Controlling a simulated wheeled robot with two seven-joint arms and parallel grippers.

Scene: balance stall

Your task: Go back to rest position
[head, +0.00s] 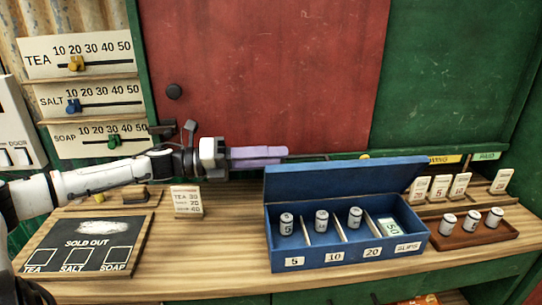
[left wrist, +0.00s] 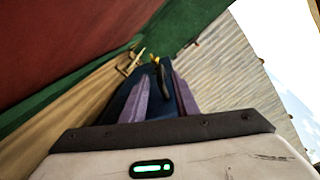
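My left gripper (head: 258,156) reaches in from the left in the head view, above the back of the wooden counter, with its purple fingers pointing right. The fingers overlap in the head view. In the left wrist view the two purple fingers (left wrist: 160,98) stand apart with a gap between them, and I see nothing held. A dark blue shape shows behind that gap. My right gripper is not in view.
A blue cash box (head: 345,232) with an open lid stands right of the gripper. A brown tray (head: 470,238) holds weights. Slider panels (head: 82,57) hang at the left wall.

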